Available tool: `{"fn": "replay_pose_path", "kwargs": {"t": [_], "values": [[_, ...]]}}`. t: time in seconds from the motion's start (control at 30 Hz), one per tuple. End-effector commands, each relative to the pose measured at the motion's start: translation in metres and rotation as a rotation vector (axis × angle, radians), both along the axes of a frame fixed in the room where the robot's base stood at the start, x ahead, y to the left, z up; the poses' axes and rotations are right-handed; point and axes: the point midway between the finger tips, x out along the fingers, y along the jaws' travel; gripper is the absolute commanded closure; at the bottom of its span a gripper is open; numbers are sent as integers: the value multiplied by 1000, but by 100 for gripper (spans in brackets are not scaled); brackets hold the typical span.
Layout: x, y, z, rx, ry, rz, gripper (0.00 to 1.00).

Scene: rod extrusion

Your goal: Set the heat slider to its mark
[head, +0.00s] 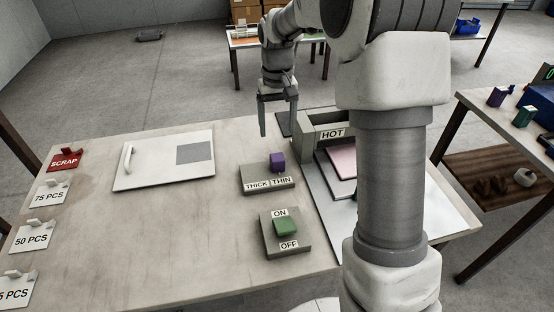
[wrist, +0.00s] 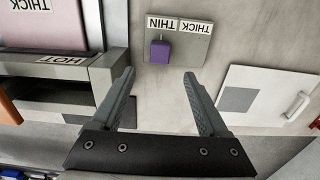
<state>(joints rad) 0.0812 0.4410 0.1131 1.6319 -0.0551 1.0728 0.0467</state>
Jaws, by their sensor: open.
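My gripper (head: 278,130) is open and empty, raised over the back of the table; its two fingers also show in the wrist view (wrist: 159,78). A grey housing with a HOT label (head: 332,133) stands to the right of my gripper in the head view, partly behind my arm. In the wrist view the HOT label (wrist: 62,60) is upside down, left of the fingers. An orange piece (wrist: 9,108) is cut by the left edge of the wrist view; I cannot tell whether it is the heat slider. No heat slider or mark shows clearly in the head view.
A purple knob (head: 277,161) stands on the THICK/THIN plate, at the THIN side. A green knob (head: 285,226) sits on the ON/OFF plate. A white panel with a handle (head: 140,173) lies to the left. Labelled tags, including red SCRAP (head: 64,162), line the left edge.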

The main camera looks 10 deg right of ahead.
Motion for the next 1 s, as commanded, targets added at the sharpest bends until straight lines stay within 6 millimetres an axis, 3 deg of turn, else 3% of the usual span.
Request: {"fn": "replay_pose_path", "kwargs": {"t": [0.03, 0.3, 0.5, 0.7, 0.97, 1.0], "values": [[0, 0, -15, 0, 3, 0, 22], [0, 0, -73, 0, 2, -1, 22], [0, 0, -103, 0, 0, -1, 22], [0, 0, -116, 0, -1, -1, 22], [0, 0, -116, 0, -2, -1, 22], [0, 0, -116, 0, -2, -1, 26]]}}
